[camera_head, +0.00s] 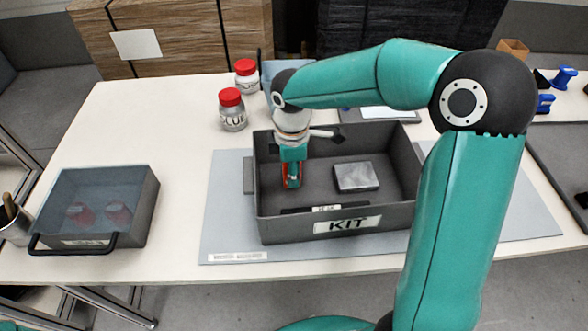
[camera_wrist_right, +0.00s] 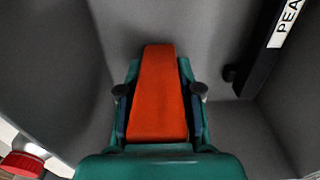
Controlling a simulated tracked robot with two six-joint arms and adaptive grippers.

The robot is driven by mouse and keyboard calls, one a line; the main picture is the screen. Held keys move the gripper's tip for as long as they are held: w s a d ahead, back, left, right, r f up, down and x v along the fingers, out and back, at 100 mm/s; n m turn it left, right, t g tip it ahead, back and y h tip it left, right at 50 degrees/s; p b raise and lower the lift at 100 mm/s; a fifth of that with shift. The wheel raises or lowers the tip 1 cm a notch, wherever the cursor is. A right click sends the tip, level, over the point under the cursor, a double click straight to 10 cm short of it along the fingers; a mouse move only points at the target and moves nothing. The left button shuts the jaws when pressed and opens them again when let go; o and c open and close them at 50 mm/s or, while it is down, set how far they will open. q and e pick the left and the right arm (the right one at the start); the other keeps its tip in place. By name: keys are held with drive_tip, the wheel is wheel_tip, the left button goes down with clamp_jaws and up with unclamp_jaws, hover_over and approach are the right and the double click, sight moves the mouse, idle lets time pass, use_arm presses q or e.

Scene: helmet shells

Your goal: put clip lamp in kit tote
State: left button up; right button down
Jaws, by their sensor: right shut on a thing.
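The grey kit tote (camera_head: 335,226) stands on the mat with its KIT label facing front. My right gripper (camera_head: 291,178) reaches down inside the tote near its left wall. It is shut on the clip lamp, whose orange body (camera_wrist_right: 158,95) sits between the fingers in the right wrist view. In the head view only a small orange-red part of the lamp shows between the fingers. Whether the lamp touches the tote floor I cannot tell. My left gripper is not in view.
A grey block (camera_head: 356,176) lies in the tote, and a black labelled bar (camera_head: 311,209) is by its front wall. A grey bin with a clear lid (camera_head: 97,208) stands at left. Red-capped jars (camera_head: 232,110) stand behind. The table (camera_head: 170,130) between the bin and mat is clear.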

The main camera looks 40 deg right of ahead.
drive_tip(key=c, duration=0.8)
unclamp_jaws()
drive_tip(key=shift+o, duration=0.2)
drive_tip(key=shift+r, duration=0.15)
wheel_tip(320, 180, up, 12)
drive_tip(key=shift+s+f+p, duration=0.1)
drive_tip(key=shift+s+p, duration=0.05)
drive_tip(key=shift+p, duration=0.55)
